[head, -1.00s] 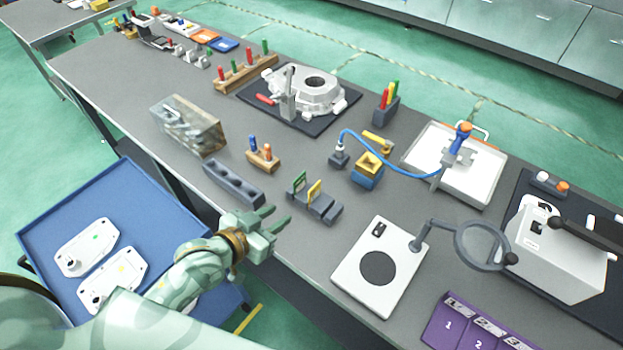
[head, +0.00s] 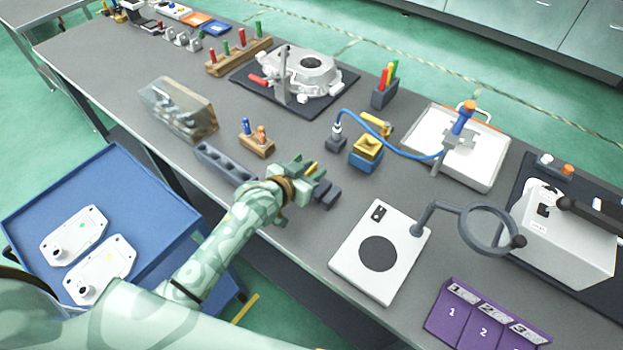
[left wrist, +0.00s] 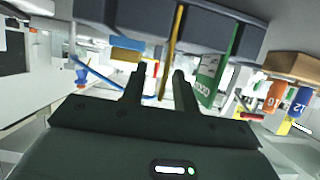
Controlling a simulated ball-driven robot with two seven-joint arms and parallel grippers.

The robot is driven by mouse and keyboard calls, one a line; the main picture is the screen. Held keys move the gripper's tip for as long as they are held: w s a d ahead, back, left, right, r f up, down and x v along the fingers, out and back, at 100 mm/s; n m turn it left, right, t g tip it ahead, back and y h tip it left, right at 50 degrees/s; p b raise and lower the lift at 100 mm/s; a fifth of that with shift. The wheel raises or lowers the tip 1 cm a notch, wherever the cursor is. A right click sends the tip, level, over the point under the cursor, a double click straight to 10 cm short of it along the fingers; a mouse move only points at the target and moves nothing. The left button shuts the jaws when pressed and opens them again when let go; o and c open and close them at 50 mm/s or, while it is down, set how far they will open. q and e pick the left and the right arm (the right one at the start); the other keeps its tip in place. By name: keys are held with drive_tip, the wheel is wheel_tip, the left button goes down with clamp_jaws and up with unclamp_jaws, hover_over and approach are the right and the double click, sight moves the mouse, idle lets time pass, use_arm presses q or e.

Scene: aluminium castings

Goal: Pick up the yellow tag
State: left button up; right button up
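The yellow tag (head: 312,168) stands in a dark grey slotted rack (head: 328,193) in the head view, partly hidden by my left gripper (head: 303,174). In the left wrist view the rack (left wrist: 125,18) appears upside down at the top. The yellow tag (left wrist: 175,45) shows edge-on as a thin strip, its free end in the gap between the fingers of my left gripper (left wrist: 158,85). The fingers are apart and do not appear closed on it. A green tag (left wrist: 213,68) stands in the same rack, just beside one finger. My right gripper is not in view.
A grey block with holes (head: 225,163) lies left of the gripper, and a wooden holder (head: 257,147) with blue and orange pegs behind it. A blue and yellow block (head: 366,153) stands to the right. A white plate (head: 353,270) with a magnifier lies nearer the front.

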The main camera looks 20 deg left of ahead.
use_arm(q)
clamp_jaws()
